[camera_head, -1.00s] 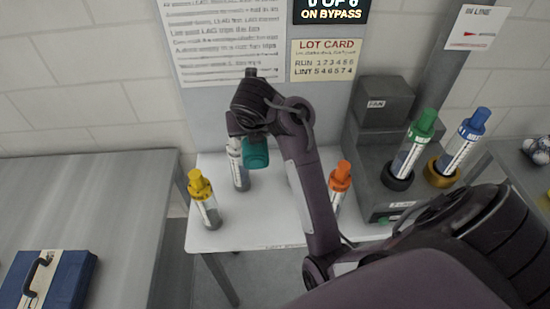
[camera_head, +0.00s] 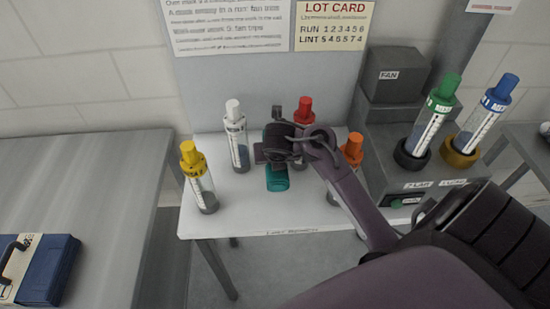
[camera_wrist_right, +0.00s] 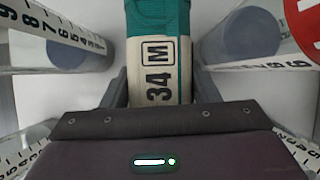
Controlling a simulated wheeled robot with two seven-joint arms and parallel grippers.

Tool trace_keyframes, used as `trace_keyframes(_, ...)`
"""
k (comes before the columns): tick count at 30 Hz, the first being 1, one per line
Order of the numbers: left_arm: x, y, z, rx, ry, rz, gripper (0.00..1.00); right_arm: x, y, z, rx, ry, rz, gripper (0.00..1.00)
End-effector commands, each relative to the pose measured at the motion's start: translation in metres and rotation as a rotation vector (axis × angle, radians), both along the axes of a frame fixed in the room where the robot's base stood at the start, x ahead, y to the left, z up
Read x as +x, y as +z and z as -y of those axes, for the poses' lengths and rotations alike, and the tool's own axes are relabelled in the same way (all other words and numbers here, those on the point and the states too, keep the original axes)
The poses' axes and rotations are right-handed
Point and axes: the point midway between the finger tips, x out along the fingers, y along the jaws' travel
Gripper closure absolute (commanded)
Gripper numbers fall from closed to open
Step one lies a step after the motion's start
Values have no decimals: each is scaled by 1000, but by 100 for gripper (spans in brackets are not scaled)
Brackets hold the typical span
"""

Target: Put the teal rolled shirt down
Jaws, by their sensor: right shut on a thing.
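The teal rolled shirt (camera_head: 277,179) is under my right gripper (camera_head: 277,158) in the head view, at the middle of the small white table (camera_head: 250,215). In the right wrist view the teal roll (camera_wrist_right: 183,18) has a pale band marked "34 M" and extends from the gripper's front edge. My left gripper is not in view.
Capped cylinders stand around the roll: yellow (camera_head: 198,180), white (camera_head: 237,140), red (camera_head: 304,112) and orange (camera_head: 352,150). A grey machine (camera_head: 425,160) at right holds green-capped and blue-capped cylinders. A blue case (camera_head: 50,270) lies on the left bench (camera_head: 110,210).

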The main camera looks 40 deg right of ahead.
Motion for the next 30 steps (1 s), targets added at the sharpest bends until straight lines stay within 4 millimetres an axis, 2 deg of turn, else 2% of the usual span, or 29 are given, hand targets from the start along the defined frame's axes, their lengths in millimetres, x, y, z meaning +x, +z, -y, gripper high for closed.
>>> trace_keyframes(12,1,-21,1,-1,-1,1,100,0,-47,0,-2,0,0,73)
trace_keyframes(25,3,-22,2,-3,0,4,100,0,-52,0,-1,1,2,73)
trace_keyframes(26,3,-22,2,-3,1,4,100,0,-51,0,0,0,1,41)
trace_keyframes(30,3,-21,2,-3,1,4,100,0,-51,0,0,0,1,23)
